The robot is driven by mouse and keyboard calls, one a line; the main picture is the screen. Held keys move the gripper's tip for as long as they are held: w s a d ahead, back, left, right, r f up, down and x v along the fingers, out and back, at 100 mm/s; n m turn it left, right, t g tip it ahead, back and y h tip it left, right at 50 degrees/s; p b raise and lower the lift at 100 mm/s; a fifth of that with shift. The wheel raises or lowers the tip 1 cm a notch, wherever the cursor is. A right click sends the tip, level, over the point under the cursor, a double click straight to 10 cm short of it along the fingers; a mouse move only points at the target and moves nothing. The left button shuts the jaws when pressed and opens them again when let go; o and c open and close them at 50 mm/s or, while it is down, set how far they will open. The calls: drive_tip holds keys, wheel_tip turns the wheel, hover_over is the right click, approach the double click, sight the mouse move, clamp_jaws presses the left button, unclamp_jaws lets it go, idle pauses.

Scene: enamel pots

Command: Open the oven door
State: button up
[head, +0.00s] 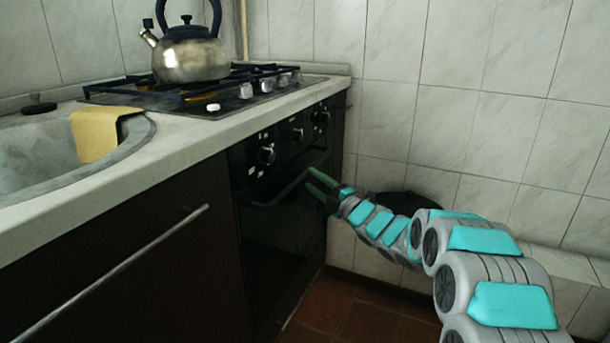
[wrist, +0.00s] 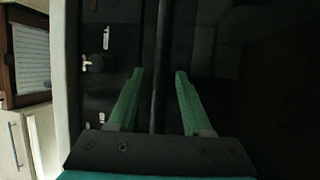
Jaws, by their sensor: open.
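The black oven door (head: 275,245) is built in under the counter and looks shut. Its dark bar handle (head: 268,201) runs along the top of the door, below the knobs. My gripper (head: 318,182) is at the far end of the handle, its green fingers pointing at the door. In the wrist view, my gripper (wrist: 159,75) is open, and the handle (wrist: 160,60) shows as a dark bar running between the two fingers. The fingers look apart from the bar on both sides. I cannot tell exactly how deep the bar sits between them.
Oven knobs (head: 266,154) sit just above the handle. A metal kettle (head: 190,58) stands on the gas hob (head: 215,92). A yellow cloth (head: 95,135) hangs over the sink edge. A dark cabinet (head: 130,270) is left of the oven; a tiled wall (head: 440,120) is on the right.

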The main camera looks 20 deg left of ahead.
sight(305, 171)
drive_tip(key=shift+x, duration=2.2)
drive_tip(key=shift+c, duration=0.2)
drive_tip(key=c, duration=0.7)
clamp_jaws()
drive_tip(key=shift+f, duration=0.1)
